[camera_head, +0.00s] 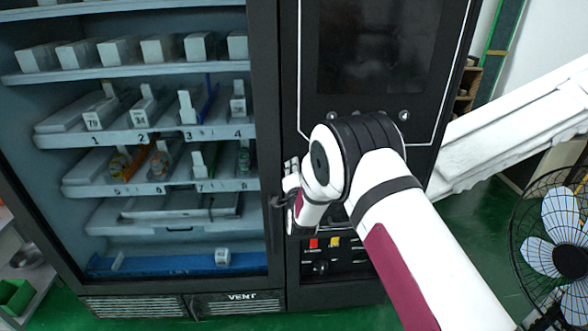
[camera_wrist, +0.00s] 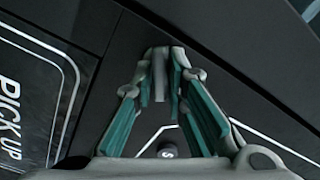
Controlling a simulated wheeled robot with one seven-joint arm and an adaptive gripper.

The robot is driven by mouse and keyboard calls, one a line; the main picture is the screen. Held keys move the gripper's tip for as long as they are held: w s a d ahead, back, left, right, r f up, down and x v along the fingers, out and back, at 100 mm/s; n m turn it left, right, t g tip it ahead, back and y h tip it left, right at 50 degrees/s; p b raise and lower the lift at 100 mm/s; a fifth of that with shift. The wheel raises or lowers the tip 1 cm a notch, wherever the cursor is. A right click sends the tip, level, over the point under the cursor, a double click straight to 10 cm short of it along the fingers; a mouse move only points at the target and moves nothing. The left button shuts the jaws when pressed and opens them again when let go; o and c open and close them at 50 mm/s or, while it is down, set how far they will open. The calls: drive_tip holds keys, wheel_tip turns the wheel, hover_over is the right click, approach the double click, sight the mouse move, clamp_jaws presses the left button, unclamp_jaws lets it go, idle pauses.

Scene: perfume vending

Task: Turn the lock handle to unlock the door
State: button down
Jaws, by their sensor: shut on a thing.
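The vending machine's glass door, with its dark frame (camera_head: 263,110), stands at the left in the head view and looks shut. My gripper (camera_head: 283,197) is at the seam between this frame and the black control panel. In the wrist view my gripper (camera_wrist: 167,72) has its green-padded fingers drawn together at the tips around a narrow grey piece, the lock handle (camera_wrist: 160,85). The fingers hide part of the handle, and its exact angle is hard to tell. In the head view my wrist and gripper cover the lock area.
The black control panel (camera_head: 440,60) has a dark screen above my wrist and small red and yellow parts below. Shelves (camera_head: 150,130) with numbered slots show behind the glass. A standing fan (camera_head: 555,245) is at the lower right, near my arm.

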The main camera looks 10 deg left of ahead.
drive_tip(key=m, duration=0.5)
drive_tip(key=shift+f+m+b, duration=0.15)
drive_tip(key=shift+m+b, duration=0.2)
drive_tip(key=shift+m, duration=0.05)
idle(0.4)
drive_tip(key=c, duration=1.7)
unclamp_jaws()
drive_tip(key=shift+m, duration=0.3)
drive_tip(key=shift+o, duration=0.2)
drive_tip(key=v, duration=1.2)
